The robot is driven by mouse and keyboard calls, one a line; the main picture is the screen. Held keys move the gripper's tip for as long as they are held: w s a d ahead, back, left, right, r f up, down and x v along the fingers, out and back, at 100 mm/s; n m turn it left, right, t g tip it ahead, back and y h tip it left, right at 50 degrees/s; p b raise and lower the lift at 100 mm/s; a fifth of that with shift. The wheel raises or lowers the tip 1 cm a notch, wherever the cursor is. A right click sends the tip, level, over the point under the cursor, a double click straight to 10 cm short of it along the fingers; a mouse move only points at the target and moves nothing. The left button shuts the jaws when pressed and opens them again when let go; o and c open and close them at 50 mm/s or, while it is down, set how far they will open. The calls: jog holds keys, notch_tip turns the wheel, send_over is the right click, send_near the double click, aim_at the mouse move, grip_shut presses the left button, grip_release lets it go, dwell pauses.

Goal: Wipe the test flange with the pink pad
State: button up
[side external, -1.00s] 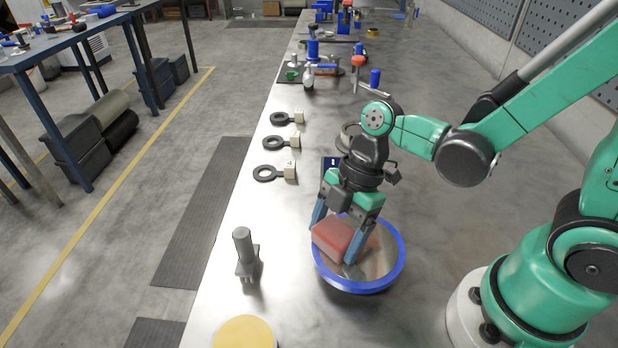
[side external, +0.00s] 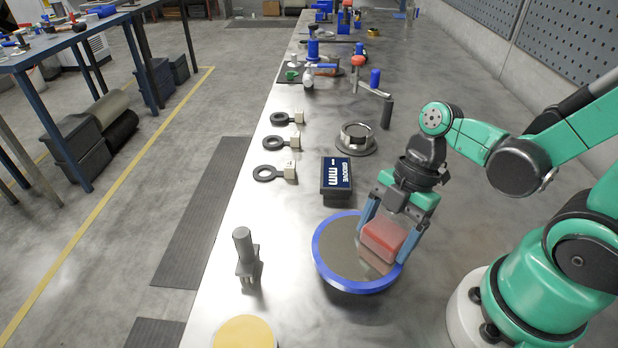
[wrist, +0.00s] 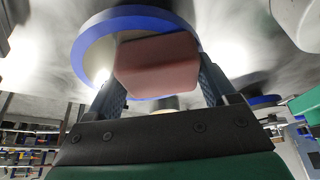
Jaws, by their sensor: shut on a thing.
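The pink pad (side external: 383,241) is held between the two blue fingers of my gripper (side external: 384,244). It also fills the space between the fingers in the wrist view (wrist: 158,68). The pad is over the right part of a round grey plate with a blue rim (side external: 322,262); whether it touches the plate is unclear. The blue rim also shows behind the pad in the wrist view (wrist: 88,42). A grey round flange-like part (side external: 345,148) with a raised ring stands farther back. I cannot tell for certain which round part is the test flange.
A dark box marked "GROOVE mm" (side external: 337,176) lies between plate and ring part. Several black rings with pale tags (side external: 268,172) line the left edge. A grey upright tool (side external: 245,255) and a yellow disc (side external: 244,332) stand at front left. A dark cylinder (side external: 386,112) stands behind.

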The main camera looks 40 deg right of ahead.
aim_at(324, 248)
jog(key=shift+w+a, duration=2.65)
jog(key=shift+a, duration=0.1)
notch_tip(324, 248, up, 8)
jog(key=shift+r, duration=0.15)
